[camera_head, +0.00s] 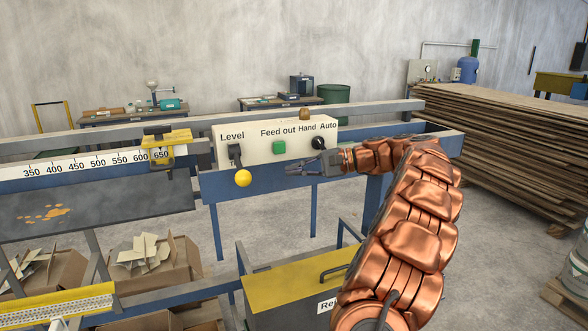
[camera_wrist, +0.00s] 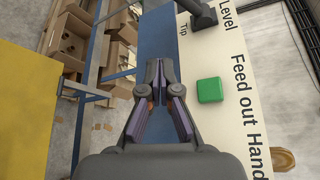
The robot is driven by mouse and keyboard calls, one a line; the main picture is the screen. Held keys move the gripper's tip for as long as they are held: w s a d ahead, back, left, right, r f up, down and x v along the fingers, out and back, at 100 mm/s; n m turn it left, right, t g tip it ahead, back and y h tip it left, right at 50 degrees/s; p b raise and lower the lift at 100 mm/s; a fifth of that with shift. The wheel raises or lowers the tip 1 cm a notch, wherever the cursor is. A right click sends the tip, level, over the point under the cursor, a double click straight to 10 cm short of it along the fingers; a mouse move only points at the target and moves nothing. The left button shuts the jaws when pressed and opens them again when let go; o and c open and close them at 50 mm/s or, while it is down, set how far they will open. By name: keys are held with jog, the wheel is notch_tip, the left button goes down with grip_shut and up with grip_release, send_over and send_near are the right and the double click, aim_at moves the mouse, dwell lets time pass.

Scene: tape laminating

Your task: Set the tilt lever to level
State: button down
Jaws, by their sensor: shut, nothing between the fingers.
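The tilt lever (camera_head: 236,155) is a black lever with a yellow ball knob (camera_head: 243,178) on the left part of the cream control panel (camera_head: 255,150). It hangs downward, away from the "Level" label above it. In the wrist view, the dark lever base (camera_wrist: 203,14) shows at the top edge, near the word "Tip" at the panel's lower side; the knob is out of that view. My gripper (camera_head: 290,169) is shut and empty, to the right of the knob and apart from it. Its fingers (camera_wrist: 161,72) also show in the wrist view.
A green "Feed out" button (camera_head: 279,147) and a black Hand/Auto knob (camera_head: 318,143) sit to the right on the panel. A blue beam (camera_head: 222,186) runs below it. A yellow-topped box (camera_head: 290,283) stands lower down. The space between gripper and knob looks clear.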

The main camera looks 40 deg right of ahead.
aim_at(240, 166)
jog(key=w+a+p, duration=0.3)
jog(key=w+a, duration=0.1)
jog(key=a, duration=0.4)
jog(key=shift+w+a+f, duration=0.15)
jog(key=shift+w+f, duration=0.05)
jog(key=shift+w, duration=0.05)
dwell(0.5)
